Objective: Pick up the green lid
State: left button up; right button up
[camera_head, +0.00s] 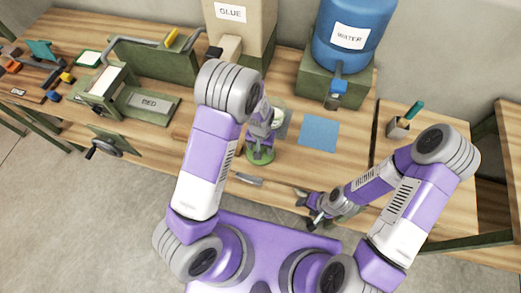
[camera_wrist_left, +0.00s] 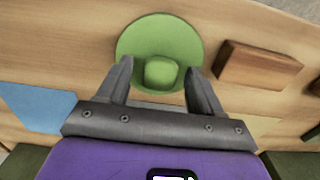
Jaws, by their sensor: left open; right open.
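The green lid (camera_wrist_left: 140,35) is a flat round disc with a rounded knob in its middle, lying on the wooden table. It also shows in the head view (camera_head: 260,156), partly covered by my left gripper (camera_head: 261,146). In the left wrist view, the open fingers of my left gripper (camera_wrist_left: 159,70) stand on either side of the knob, with gaps on both sides. Whether the fingertips touch the disc I cannot tell. My right gripper (camera_head: 309,209) is open and empty by the table's front edge.
A blue square (camera_head: 319,133) lies right of the lid. A brown block (camera_wrist_left: 262,66) lies near the lid in the wrist view. A small grey object (camera_head: 248,179) is at the front edge. The glue box (camera_head: 240,35) and water barrel (camera_head: 353,35) stand behind.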

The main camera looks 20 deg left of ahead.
pick_arm(q)
jog(key=shift+s, duration=0.15)
jog(key=shift+f, duration=0.1)
jog(key=shift+c, duration=1.2)
jog(key=c, duration=0.8)
